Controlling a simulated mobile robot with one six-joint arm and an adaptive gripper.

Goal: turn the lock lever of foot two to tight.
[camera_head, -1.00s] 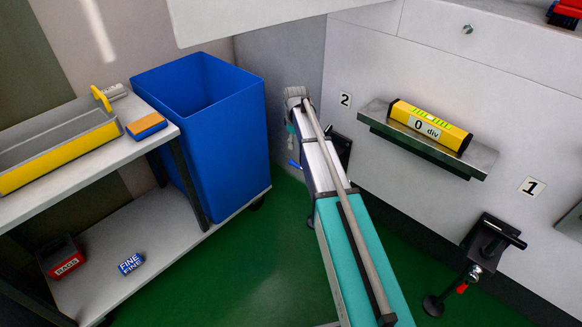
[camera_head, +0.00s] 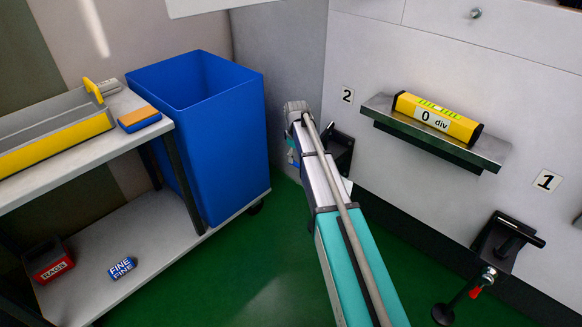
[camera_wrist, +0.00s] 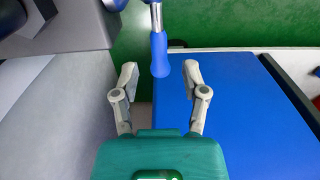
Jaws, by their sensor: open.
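The lock lever (camera_wrist: 159,54) of foot two shows in the wrist view as a blue grip on a silver rod. My gripper (camera_wrist: 160,74) is open, with one grey finger on each side of the blue grip's lower end and a gap on both sides. In the head view, foot two's black bracket (camera_head: 342,150) is on the wall below the "2" label (camera_head: 347,95), partly hidden behind my arm. My gripper's fingers and most of the lever are hard to make out there.
The blue bin (camera_head: 205,140) stands just left of my arm and fills much of the wrist view's right side. A shelf cart (camera_head: 150,235) is farther left. A steel ledge (camera_head: 490,150) with a yellow level (camera_head: 437,118) projects from the wall. Foot one's bracket (camera_head: 492,243) is at right.

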